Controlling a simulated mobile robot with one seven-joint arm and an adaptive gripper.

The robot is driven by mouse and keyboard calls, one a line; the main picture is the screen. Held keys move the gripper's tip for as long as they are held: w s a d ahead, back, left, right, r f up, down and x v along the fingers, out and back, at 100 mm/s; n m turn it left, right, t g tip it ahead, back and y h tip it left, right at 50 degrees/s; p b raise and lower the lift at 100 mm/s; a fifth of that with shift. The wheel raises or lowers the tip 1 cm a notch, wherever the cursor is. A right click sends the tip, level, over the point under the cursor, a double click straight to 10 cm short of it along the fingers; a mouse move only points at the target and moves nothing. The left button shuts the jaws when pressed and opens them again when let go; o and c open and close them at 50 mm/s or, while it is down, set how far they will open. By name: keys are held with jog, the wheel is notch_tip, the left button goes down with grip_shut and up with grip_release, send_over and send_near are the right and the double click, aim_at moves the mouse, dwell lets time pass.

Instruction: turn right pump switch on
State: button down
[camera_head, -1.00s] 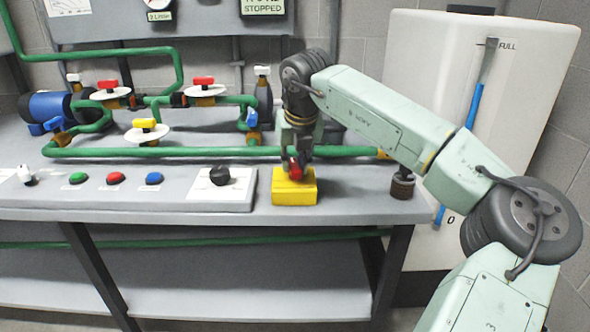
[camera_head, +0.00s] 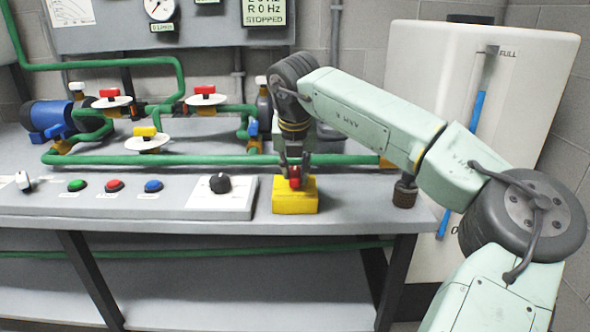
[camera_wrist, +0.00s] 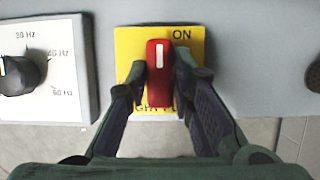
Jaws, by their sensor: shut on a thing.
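The right pump switch is a red handle (camera_wrist: 158,73) with a white mark, on a yellow box (camera_head: 295,203) near the bench's front edge. In the wrist view the yellow plate (camera_wrist: 128,48) reads "ON" at its upper right, and the lower label is partly hidden. The handle points nearly straight up in that view, its white mark toward the top, left of "ON". My gripper (camera_head: 294,171) reaches down from above. In the wrist view my gripper (camera_wrist: 159,78) has one finger on each side of the red handle, shut on it.
A dark knob (camera_head: 404,194) stands to the right. Green pipes with valves run behind.

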jog(key=c, duration=1.4)
grip_release()
jog(key=v, duration=1.2)
